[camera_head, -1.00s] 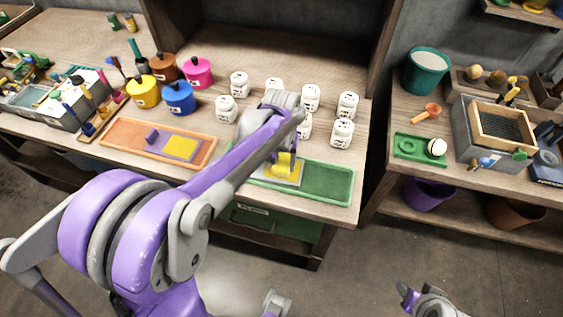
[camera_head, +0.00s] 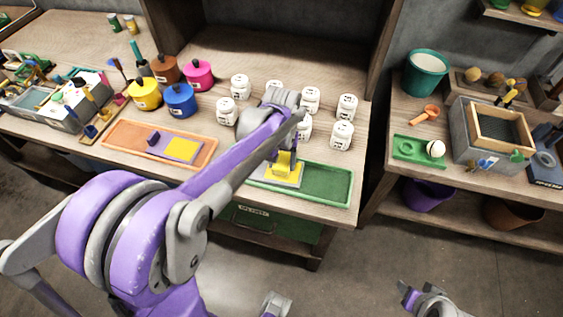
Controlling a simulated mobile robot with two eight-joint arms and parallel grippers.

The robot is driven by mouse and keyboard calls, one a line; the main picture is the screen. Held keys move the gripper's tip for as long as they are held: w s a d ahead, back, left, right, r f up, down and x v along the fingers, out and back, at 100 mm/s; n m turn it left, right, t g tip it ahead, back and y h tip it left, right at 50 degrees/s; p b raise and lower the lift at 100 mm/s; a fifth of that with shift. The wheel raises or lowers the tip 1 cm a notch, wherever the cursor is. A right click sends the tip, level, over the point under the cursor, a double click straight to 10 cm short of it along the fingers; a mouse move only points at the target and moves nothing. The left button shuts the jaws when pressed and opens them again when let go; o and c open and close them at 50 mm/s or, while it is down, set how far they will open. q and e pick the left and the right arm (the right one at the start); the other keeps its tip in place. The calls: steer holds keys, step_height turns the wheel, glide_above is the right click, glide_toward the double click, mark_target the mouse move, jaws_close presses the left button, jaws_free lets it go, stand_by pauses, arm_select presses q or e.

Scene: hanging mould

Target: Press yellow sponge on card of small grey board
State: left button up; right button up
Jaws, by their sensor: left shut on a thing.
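The small grey board (camera_head: 291,184) lies at the left end of the green tray (camera_head: 328,182), with a yellow card on top. My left gripper (camera_head: 286,156) is over the board, shut on the yellow sponge (camera_head: 283,165). The sponge is low over the card and looks close against it. Yellow on yellow hides whether they touch. My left forearm covers part of the board's surroundings. My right gripper (camera_head: 408,295) is low at the bottom right, away from the bench; its opening is too small to judge.
An orange tray (camera_head: 118,136) to the left holds a purple board with a yellow card and a purple block (camera_head: 153,137). Several white jars (camera_head: 342,135) stand behind the green tray. Coloured pots (camera_head: 180,98) stand at the back left. The right half of the green tray is clear.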

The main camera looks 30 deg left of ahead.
arm_select(q)
steer(key=shift+r+p, duration=1.55)
steer(key=shift+r, duration=1.1)
steer(key=shift+w+f, duration=0.1)
steer(key=shift+f, duration=0.1)
